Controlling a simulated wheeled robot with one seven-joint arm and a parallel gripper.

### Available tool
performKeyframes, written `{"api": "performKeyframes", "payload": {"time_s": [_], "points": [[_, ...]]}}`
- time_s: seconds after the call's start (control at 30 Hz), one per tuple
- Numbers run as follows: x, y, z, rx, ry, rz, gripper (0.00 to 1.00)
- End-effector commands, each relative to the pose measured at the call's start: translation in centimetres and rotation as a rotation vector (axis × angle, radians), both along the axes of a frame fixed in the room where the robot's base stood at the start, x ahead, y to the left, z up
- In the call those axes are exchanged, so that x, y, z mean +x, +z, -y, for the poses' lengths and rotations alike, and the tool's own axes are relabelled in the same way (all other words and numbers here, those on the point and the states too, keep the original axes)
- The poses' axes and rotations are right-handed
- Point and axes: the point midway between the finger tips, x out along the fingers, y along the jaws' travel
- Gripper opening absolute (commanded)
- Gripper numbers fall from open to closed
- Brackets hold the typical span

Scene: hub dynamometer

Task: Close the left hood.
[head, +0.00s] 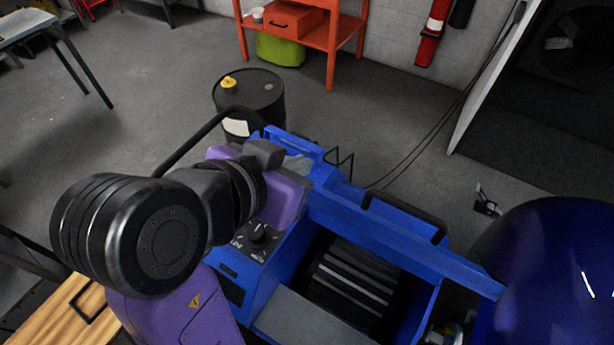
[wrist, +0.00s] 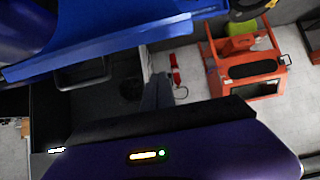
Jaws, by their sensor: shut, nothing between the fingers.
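The blue hood (head: 405,243) stands raised and is seen nearly edge-on at the far side of the blue machine, with a black handle (head: 405,212) along it. Below it an open bay shows dark ribbed rollers (head: 352,278). In the wrist view a blue panel, apparently this hood (wrist: 130,38), crosses the top with a black handle (wrist: 82,75) under it. My gripper (wrist: 157,92) is shut and empty, with its fingers below the panel in that picture. In the head view my wrist is at the hood's left end; the fingertips are hidden, and I cannot tell whether they touch it.
A black drum (head: 250,95) stands behind the machine. A control panel with a knob (head: 257,236) is close under my wrist. A glossy dark blue body (head: 550,265) fills the right. An orange bench (head: 305,30) stands at the back; it also shows in the wrist view (wrist: 240,70).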

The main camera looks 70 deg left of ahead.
Motion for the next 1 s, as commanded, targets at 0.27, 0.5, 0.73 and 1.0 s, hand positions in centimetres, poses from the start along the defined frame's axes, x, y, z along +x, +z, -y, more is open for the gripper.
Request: {"api": "performKeyframes", "payload": {"time_s": [0.27,0.5,0.73,1.0], "points": [[3.5,-3.3,-2.8,-0.003,-0.001,-0.001,0.00],[2.2,-5.2,-1.9,-0.001,0.003,-0.001,0.00],[1.4,-6.0,-1.2,0.001,0.001,0.000,0.00],[1.4,-6.1,-1.2,0.002,0.000,0.001,0.00]]}}
